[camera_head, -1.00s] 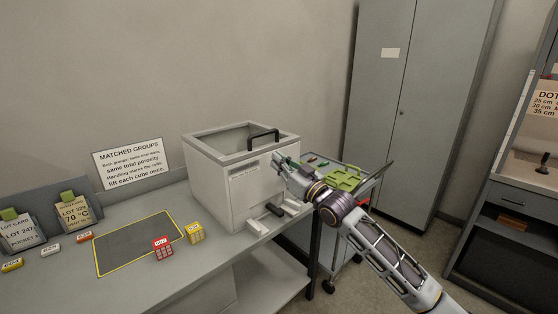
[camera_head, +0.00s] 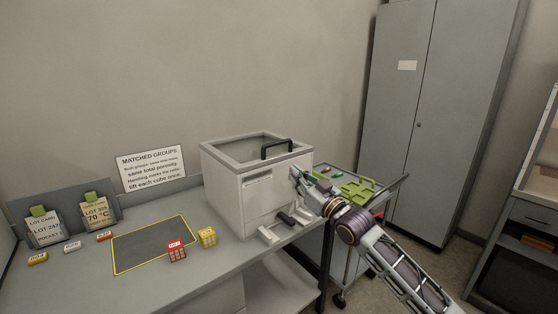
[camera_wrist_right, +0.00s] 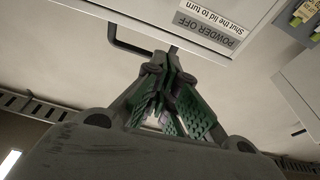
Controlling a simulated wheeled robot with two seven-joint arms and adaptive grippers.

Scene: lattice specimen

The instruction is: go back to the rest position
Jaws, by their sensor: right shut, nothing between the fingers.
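My right gripper (camera_head: 297,178) is in front of the right part of the grey-white box (camera_head: 236,202) on the bench, with its arm coming in from the lower right. In the right wrist view my right gripper (camera_wrist_right: 172,78) shows its green-padded fingers drawn together, with nothing between them. Beyond the fingertips, that view shows a label reading "POWDER OFF" and "Shut the lid to turn" (camera_wrist_right: 218,25) and a dark handle (camera_wrist_right: 128,45). In the head view a black handle (camera_head: 278,148) stands on the box's top. My left gripper is not in view.
A red cube (camera_head: 177,252) and a yellow cube (camera_head: 208,238) stand by the yellow-edged dark mat (camera_head: 152,248). Lot cards (camera_head: 97,212) stand at the left. A cart with a green tray (camera_head: 357,188) is behind my right arm. A tall cabinet (camera_head: 400,130) stands at the back.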

